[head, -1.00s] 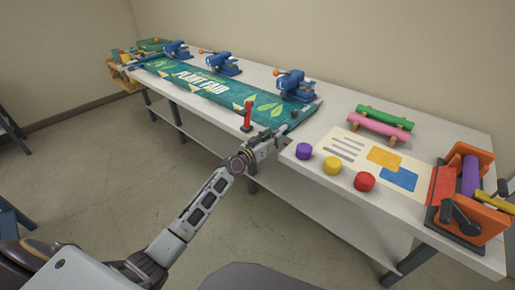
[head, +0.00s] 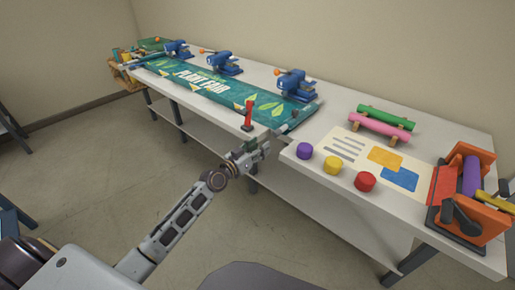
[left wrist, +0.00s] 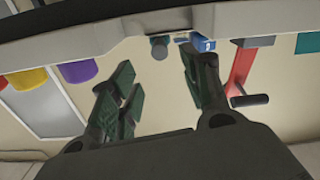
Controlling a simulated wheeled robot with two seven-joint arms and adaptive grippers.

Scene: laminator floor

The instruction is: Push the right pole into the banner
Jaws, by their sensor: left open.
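The teal banner (head: 215,85) with "PLANT FAIR" lettering lies flat along the long white table. At its right end a dark, thin pole (head: 294,117) shows only as a small piece by the banner's right edge. I cannot tell how far it sits in the banner. A round grey end, seemingly the pole's, shows in the left wrist view (left wrist: 159,48). My left gripper (head: 266,146) is open and empty, in front of the table's front edge and apart from the pole. Its spread fingers (left wrist: 158,82) also show in the left wrist view. My right gripper is not in view.
A red upright tool (head: 248,116) stands by the banner's front edge. Several blue presses (head: 296,84) line its back edge. Purple (head: 304,151), yellow and red knobs sit at the front right, with an orange roller machine (head: 466,195) beyond. The floor in front is clear.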

